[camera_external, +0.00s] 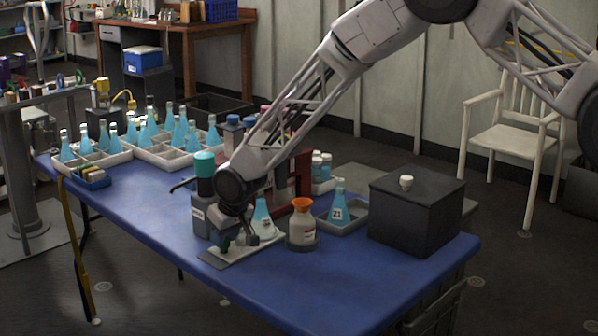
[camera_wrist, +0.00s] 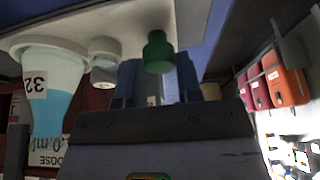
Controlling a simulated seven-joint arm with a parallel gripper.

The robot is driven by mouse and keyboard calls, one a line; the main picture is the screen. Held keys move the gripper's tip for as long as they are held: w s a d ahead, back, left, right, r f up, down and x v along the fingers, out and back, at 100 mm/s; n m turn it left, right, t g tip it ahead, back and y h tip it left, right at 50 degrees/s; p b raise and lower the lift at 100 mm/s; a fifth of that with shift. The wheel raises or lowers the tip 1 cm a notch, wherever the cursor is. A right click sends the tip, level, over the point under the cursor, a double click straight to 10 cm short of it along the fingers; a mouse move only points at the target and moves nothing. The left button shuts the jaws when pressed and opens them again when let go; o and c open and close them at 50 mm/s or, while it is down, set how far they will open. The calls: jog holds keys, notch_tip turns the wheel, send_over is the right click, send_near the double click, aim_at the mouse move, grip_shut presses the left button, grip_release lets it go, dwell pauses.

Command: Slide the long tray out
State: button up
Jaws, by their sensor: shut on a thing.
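The long tray (camera_external: 258,249) is a low white tray near the front edge of the blue table. It also shows across the top of the wrist view (camera_wrist: 190,20). A green knob (camera_wrist: 158,52) stands at its near end and also shows in the external view (camera_external: 225,246). My gripper (camera_wrist: 158,80) has its fingers either side of this knob and is shut on it; in the external view my gripper (camera_external: 233,232) points down over the tray's end. A flask with blue liquid (camera_external: 262,212), labelled 32 in the wrist view (camera_wrist: 50,90), stands on the tray.
A grey bottle-like unit with a teal cap (camera_external: 204,185) stands close left of my gripper. An orange-capped bottle (camera_external: 302,222), a flask in a grey tray (camera_external: 338,205) and a black box (camera_external: 415,210) stand right. The table's front left (camera_external: 130,200) is clear.

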jog(key=shift+s+a, duration=1)
jog(key=o, duration=0.7)
jog(key=shift+r, duration=0.15)
notch_tip(320, 180, up, 7)
dwell(1.0)
dwell(0.5)
